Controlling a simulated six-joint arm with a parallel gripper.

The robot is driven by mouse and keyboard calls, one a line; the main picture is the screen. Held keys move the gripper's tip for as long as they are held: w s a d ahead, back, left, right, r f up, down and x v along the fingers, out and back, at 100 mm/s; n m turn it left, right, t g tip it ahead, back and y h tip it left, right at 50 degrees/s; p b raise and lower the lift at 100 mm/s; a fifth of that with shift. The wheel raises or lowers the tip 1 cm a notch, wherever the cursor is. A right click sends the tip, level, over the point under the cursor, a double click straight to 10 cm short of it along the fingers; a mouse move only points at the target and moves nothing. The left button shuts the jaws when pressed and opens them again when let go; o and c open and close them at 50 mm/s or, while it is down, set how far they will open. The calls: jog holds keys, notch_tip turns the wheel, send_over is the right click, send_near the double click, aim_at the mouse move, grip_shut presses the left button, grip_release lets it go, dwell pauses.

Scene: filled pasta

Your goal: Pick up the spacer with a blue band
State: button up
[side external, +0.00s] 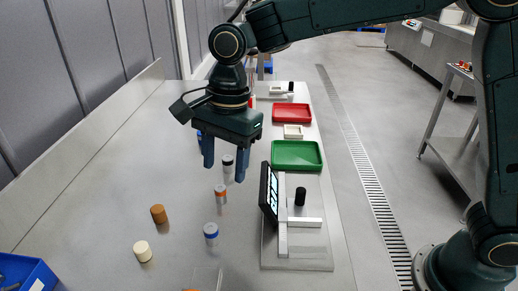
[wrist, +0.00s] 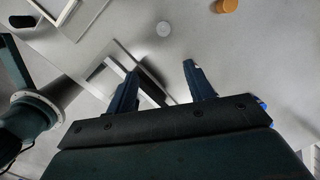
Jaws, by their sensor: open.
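A short grey-white spacer with a blue band near its top (side external: 211,232) stands upright on the metal table, in front of my gripper in the side view. My gripper (side external: 224,172) points down above the table, its two fingers apart with nothing held between them. In the wrist view the open fingers (wrist: 160,88) show bare table and part of a frame beyond them. A spacer with an orange band (side external: 220,194) and one with a dark band (side external: 228,164) stand farther back. Something blue (side external: 199,139) shows partly behind my gripper; its shape is hidden.
A brown cylinder (side external: 158,214) and a cream cylinder (side external: 143,251) stand left. A blue bin (side external: 39,275) is at the lower left. A tilted dark screen (side external: 264,190) stands right, by a white fixture with a black cylinder (side external: 300,196). Green (side external: 320,163) and red (side external: 308,118) trays lie behind.

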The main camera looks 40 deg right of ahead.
aim_at(211, 228)
jog(key=shift+w+a+f+m, duration=0.25)
jog(key=shift+a+f+m, duration=0.1)
jog(key=shift+a+f, duration=0.35)
jog(key=shift+w+a+f+m, duration=0.2)
jog(key=shift+a+f+m, duration=0.2)
jog(key=shift+a, duration=0.4)
jog(key=shift+f, duration=0.15)
jog(key=shift+s+a+f, duration=0.1)
jog(key=shift+a+f, duration=0.05)
jog(key=shift+f, duration=1.25)
jog(key=shift+w+a+f, duration=0.1)
jog(key=shift+a+f, duration=0.1)
jog(key=shift+f, duration=1.2)
jog(key=shift+s+a+f, duration=0.1)
jog(key=shift+a+f, duration=0.05)
jog(key=shift+f, duration=1.25)
jog(key=shift+f, duration=0.1)
jog(key=shift+a+f, duration=0.15)
jog(key=shift+f, duration=1.1)
jog(key=shift+a+f, duration=0.1)
jog(key=shift+f, duration=1.15)
jog(key=shift+c, duration=0.2)
jog(key=c, duration=1.1)
